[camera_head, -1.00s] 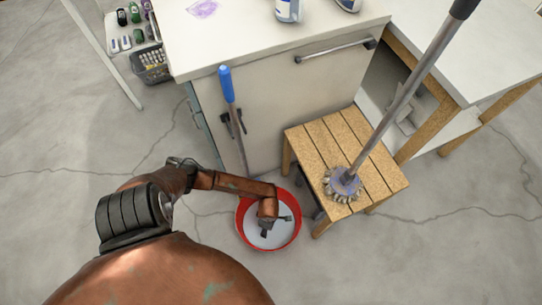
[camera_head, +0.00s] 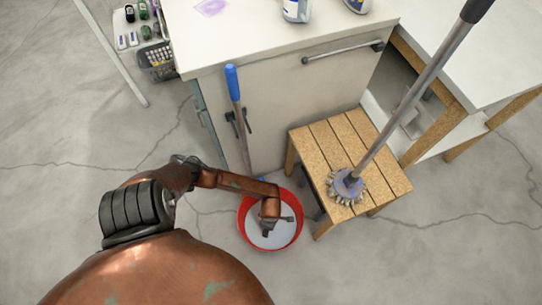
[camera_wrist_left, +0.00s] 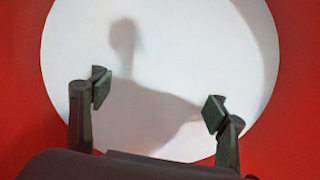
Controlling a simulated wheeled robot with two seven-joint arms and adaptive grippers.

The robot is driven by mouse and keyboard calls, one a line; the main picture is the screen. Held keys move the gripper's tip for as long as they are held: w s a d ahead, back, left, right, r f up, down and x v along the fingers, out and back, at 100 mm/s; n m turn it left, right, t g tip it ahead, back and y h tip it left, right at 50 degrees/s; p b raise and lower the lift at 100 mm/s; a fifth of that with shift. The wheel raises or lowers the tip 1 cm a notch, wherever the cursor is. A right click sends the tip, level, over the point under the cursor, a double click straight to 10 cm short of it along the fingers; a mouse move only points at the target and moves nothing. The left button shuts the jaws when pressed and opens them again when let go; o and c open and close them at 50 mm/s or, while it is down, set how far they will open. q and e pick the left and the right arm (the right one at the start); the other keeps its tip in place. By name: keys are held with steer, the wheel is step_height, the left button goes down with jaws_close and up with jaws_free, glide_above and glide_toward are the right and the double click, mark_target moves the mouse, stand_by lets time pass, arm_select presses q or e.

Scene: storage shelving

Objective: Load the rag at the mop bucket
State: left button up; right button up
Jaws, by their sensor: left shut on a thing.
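A red bucket (camera_head: 297,233) stands on the floor between the white cabinet and a wooden stool. Its round inside is white. My left gripper (camera_head: 265,230) reaches down into the bucket. In the left wrist view my left gripper (camera_wrist_left: 158,105) has its fingers apart over the white bottom (camera_wrist_left: 190,50), with a shadow below them. What it holds cannot be made out. No rag can be told for sure; a flat pale purple patch (camera_head: 212,7) lies on the cabinet top. My right gripper is out of view.
A mop (camera_head: 415,90) stands tilted on the wooden stool (camera_head: 392,180), right of the bucket. A blue-handled pole (camera_head: 232,82) leans on the cabinet front (camera_head: 290,110). Bottles (camera_head: 296,9) stand on top. A grey basket (camera_head: 158,60) is at the upper left. The left floor is clear.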

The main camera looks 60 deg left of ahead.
arm_select(q)
steer(key=shift+f, duration=0.4)
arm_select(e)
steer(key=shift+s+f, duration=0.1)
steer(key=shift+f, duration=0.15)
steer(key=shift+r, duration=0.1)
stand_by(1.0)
arm_select(q)
steer(key=shift+w+r, duration=0.1)
steer(key=shift+r, duration=0.3)
steer(key=shift+r+p, duration=2.8)
steer(key=shift+r, duration=0.4)
steer(key=shift+f, duration=0.1)
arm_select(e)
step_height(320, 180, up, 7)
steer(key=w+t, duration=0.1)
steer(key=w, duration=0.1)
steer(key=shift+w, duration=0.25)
